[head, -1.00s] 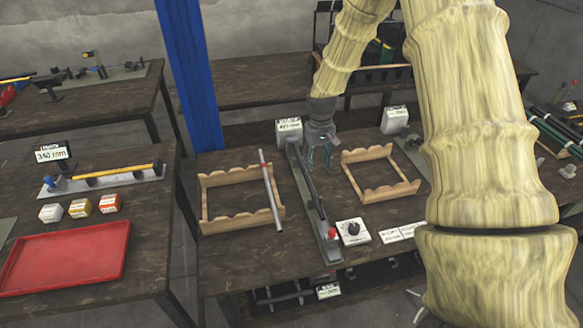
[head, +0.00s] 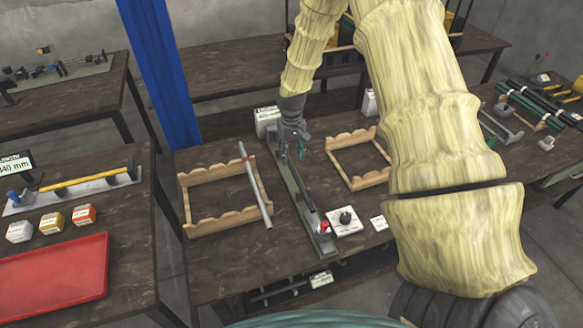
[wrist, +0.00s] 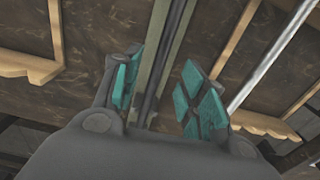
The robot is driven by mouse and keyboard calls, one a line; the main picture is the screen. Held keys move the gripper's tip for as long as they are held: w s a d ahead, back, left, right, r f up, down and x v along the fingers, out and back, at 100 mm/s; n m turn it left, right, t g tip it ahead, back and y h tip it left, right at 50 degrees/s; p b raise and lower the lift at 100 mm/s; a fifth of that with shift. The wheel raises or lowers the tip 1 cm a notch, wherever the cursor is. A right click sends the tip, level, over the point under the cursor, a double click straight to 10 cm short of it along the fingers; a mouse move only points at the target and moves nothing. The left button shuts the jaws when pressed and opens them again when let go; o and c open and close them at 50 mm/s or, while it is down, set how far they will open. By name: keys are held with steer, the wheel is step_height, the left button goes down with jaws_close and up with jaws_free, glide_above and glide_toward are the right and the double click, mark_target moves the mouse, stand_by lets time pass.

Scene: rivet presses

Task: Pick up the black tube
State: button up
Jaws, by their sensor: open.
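A thin black tube (head: 309,199) lies lengthwise along a narrow grey fixture (head: 325,242) on the middle table, in the head view. In the wrist view the black tube (wrist: 167,62) runs away between my finger pads. My gripper (head: 293,150) is at the far part of the fixture, pointing down, with its teal pads over the tube. The wrist view shows my gripper (wrist: 160,92) open, one pad on each side of the tube's line and no clear contact. The tube's part nearest my palm is hidden.
Wooden cradles stand left (head: 222,216) and right (head: 345,140) of the fixture. A silver tube with a red band (head: 256,190) rests across the left cradle. A white dial box (head: 345,220) is by the fixture's near end. Other dark tubes (head: 535,112) lie on the right table.

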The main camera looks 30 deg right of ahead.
mark_target(291, 165)
steer(key=shift+w+f, duration=0.45)
steer(key=shift+f, duration=0.05)
steer(key=shift+f+p, duration=0.2)
steer(key=shift+p, duration=0.2)
steer(key=shift+s+f+p, duration=0.7)
steer(key=shift+s, duration=0.15)
steer(key=f, duration=0.1)
steer(key=w+f, duration=0.1)
steer(key=shift+f, duration=0.3)
steer(key=shift+s+r, duration=0.2)
steer(key=shift+s, duration=0.1)
steer(key=shift+w+a+f, duration=0.1)
steer(key=shift+w, duration=0.05)
steer(key=c, duration=0.5)
jaws_close()
